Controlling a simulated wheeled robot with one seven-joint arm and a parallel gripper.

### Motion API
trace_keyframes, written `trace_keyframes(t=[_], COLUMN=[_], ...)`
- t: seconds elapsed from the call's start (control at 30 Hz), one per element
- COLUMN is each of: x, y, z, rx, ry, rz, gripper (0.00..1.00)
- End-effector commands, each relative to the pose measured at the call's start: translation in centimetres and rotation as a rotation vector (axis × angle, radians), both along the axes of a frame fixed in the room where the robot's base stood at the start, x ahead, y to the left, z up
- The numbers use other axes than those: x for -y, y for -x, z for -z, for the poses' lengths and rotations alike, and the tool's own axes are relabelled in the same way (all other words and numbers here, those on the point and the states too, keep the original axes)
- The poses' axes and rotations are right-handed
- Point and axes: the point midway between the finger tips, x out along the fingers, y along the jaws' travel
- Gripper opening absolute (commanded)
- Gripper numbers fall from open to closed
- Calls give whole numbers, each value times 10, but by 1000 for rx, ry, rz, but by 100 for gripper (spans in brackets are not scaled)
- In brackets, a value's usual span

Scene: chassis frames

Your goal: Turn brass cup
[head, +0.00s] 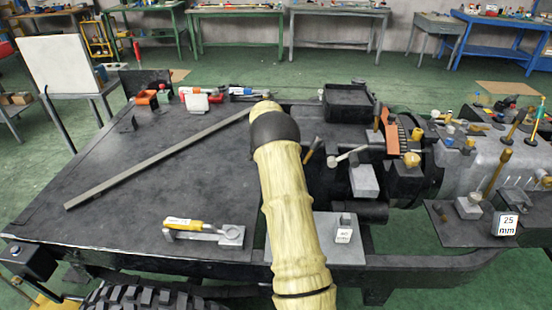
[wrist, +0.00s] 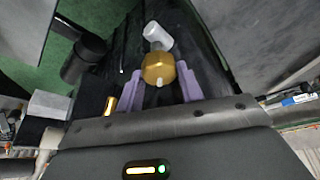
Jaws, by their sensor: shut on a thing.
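The brass cup (wrist: 157,67) is a rounded gold piece between the two purple fingers of my gripper (wrist: 159,82) in the wrist view. The fingers stand on either side of it, and my gripper is shut on it. A small pale tip shows at its near side. A light grey cylinder (wrist: 158,36) lies just beyond the cup; I cannot tell whether they touch. In the head view my cream arm reaches over the chassis, and my gripper and the held cup are hidden behind it.
A dark flat plate (head: 150,170) with a long grey bar (head: 150,165) lies left of my arm. A yellow-handled tool (head: 183,223) sits near its front edge. An orange bracket (head: 390,133) and a gold knob (head: 411,159) stand to the right. A black cylinder (wrist: 82,60) is left of my gripper.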

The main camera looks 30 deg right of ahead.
Motion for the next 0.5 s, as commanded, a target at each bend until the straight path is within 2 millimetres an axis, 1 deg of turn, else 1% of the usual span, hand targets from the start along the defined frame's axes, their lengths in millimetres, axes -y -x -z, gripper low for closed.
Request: trace_keyframes(t=[0.17, 0.2, 0.27, 0.3, 0.5], x=[-1, -1, -1, -1, -1], y=[-1, -1, -1, -1, -1], z=[0, 0, 0, 0, -1], rx=[1, 1, 1, 1, 3], ry=[-1, -1, -1, -1, 0], rz=[-2, -2, -2, -2, -3], gripper=[14, 45, 56, 59, 59])
